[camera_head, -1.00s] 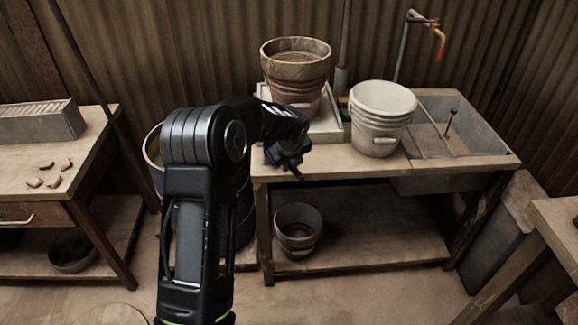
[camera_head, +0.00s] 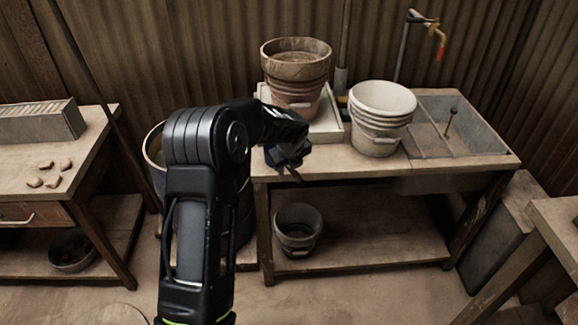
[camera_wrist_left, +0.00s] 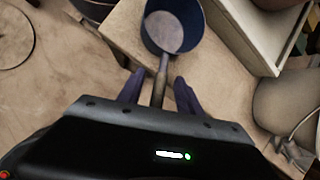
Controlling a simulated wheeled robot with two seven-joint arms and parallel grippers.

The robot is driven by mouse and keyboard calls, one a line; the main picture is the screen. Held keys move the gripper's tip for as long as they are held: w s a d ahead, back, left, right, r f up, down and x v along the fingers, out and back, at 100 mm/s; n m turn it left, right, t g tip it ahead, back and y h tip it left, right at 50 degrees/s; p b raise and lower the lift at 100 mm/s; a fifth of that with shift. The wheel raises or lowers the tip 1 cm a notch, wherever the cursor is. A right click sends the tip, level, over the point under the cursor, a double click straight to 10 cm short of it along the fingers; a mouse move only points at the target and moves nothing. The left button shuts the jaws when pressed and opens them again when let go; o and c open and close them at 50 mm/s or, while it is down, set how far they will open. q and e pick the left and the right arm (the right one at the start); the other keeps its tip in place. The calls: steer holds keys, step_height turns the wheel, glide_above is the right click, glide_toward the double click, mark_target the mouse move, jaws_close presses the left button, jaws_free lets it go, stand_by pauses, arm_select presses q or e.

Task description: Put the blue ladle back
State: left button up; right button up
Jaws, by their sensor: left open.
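The blue ladle (camera_wrist_left: 174,30) shows in the left wrist view, with its round blue bowl beyond my fingers and its handle running back towards my gripper. My left gripper (camera_wrist_left: 158,90) is open, with one dark finger on each side of the handle. The fingers look apart from the handle. In the head view my left gripper (camera_head: 288,163) is at the front left edge of the wooden bench (camera_head: 340,168). The ladle cannot be made out there, behind my gripper and arm. My right gripper is in neither view.
A stack of pots (camera_head: 296,65) stands on a pale tray (camera_head: 328,124) behind my gripper. White buckets (camera_head: 376,135) and a sink (camera_head: 455,120) are to the right. A grey bucket (camera_head: 297,232) is on the lower shelf. A drum (camera_head: 153,150) is partly hidden behind my arm.

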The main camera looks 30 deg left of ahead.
arm_select(q)
steer(key=v, duration=1.2)
steer(key=shift+f, duration=0.15)
stand_by(0.3)
steer(key=s+d+f+n+g+h, duration=0.1)
steer(key=s+d+f+n+h, duration=0.3)
steer(key=d+f, duration=0.65)
steer(key=s+d+f+n+g+h, duration=0.1)
steer(key=s+d+f+n, duration=0.35)
steer(key=d+f, duration=0.6)
steer(key=s+d+f+n, duration=0.4)
steer(key=s+n, duration=0.1)
steer(key=s, duration=0.2)
steer(key=s+d+f+n+g+h, duration=0.1)
steer(key=s+d+f+n, duration=0.3)
steer(key=s+n, duration=0.2)
steer(key=s+d+f+n+h, duration=0.1)
steer(key=s+d+f+n, duration=0.3)
steer(key=s, duration=0.5)
steer(key=shift+f+n+g, duration=0.3)
steer(key=shift+f+n, duration=0.1)
steer(key=shift+n, duration=0.45)
